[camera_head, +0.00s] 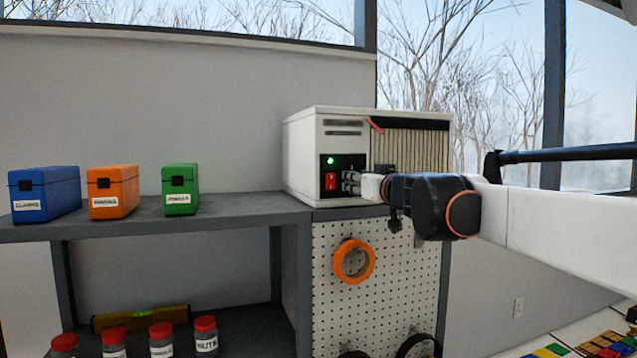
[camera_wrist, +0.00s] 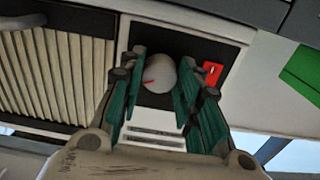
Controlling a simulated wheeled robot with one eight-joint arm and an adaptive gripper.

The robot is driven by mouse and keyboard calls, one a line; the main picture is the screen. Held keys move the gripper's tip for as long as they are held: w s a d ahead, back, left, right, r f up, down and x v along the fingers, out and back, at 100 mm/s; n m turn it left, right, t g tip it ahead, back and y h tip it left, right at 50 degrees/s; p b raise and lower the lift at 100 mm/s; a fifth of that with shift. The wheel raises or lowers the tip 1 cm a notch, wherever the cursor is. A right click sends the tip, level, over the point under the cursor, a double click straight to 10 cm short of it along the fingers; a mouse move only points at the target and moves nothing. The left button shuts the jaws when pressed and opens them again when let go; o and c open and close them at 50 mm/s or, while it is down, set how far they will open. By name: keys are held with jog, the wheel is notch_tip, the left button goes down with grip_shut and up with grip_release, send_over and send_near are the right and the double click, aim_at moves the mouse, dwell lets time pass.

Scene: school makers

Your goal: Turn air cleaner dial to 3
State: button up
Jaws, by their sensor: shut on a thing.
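The air cleaner (camera_head: 303,150) is a white box with a pleated filter on the right of its front. It stands on the shelf at the picture's middle. Its black control panel has a lit green light (camera_head: 330,161) and a red switch (camera_head: 330,181). The dial (camera_wrist: 158,74) is pale and round with a red pointer mark, seen in the wrist view. My gripper (camera_head: 350,184) reaches in from the right and is shut on the dial, with green-padded fingers on both sides of it. In the head view my fingers hide the dial. The scale numbers cannot be read.
Blue (camera_head: 45,193), orange (camera_head: 113,191) and green (camera_head: 180,189) boxes stand on the shelf (camera_head: 240,207) to the left. Orange tape (camera_head: 353,261) hangs on the pegboard (camera_head: 324,303) below the cleaner. Several red-lidded jars and a yellow level (camera_head: 140,318) sit lower.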

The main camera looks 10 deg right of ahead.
jog(key=shift+m, duration=0.3)
jog(key=m+b, duration=0.2)
jog(key=m, duration=0.9)
jog(key=shift+a, duration=0.1)
jog(key=shift+m, duration=0.3)
jog(key=o, duration=1)
jog(key=shift+o, duration=0.2)
